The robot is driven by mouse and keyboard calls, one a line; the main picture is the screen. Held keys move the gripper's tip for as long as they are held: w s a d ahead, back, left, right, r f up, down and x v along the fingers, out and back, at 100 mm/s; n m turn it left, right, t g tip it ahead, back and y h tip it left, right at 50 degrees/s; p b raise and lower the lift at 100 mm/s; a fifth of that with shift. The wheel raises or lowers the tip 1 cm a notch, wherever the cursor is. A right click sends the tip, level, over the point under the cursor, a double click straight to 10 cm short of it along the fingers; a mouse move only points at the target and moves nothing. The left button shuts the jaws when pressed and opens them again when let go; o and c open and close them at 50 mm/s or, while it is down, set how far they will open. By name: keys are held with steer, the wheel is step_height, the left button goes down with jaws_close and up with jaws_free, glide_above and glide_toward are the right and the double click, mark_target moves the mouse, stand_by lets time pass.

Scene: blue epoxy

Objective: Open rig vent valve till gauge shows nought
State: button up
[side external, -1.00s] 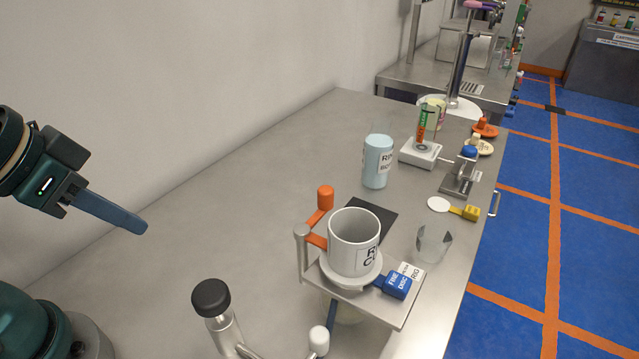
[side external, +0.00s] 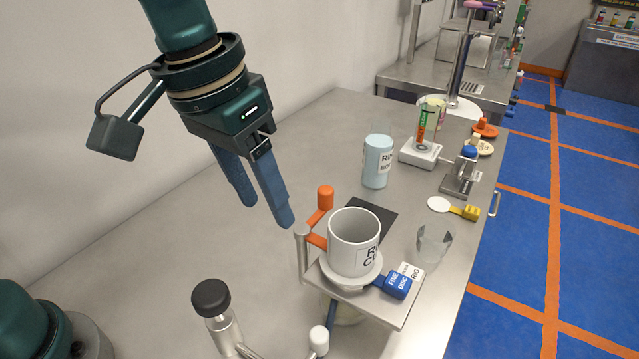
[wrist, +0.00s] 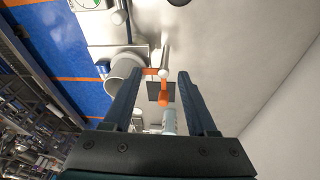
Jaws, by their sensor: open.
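The rig stands at the front of the bench, with a grey cup (side external: 354,243) on its plate. An orange-knobbed lever (side external: 325,197) sticks out behind the cup; it also shows in the wrist view (wrist: 163,98). A white-capped knob (side external: 319,340) and a black-capped post (side external: 211,297) are at the bottom. I cannot tell which of these is the vent valve. Part of a round dial with green on it (wrist: 88,3) shows at the wrist view's top edge; its reading is not legible. My gripper (side external: 266,213) is open and empty, above the bench left of the lever.
A light blue bottle (side external: 377,161), a white scale (side external: 420,153) and a clear glass (side external: 434,243) stand on the bench. The bench left of the rig is clear.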

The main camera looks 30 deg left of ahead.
steer(key=m+g, duration=0.2)
glide_above(319, 334)
steer(key=w+a, duration=0.2)
step_height(319, 334, down, 6)
steer(key=shift+m+y, duration=0.6)
steer(key=s+d+f, duration=0.2)
steer(key=f, duration=0.1)
steer(key=shift+f, duration=2.45)
jaws_close()
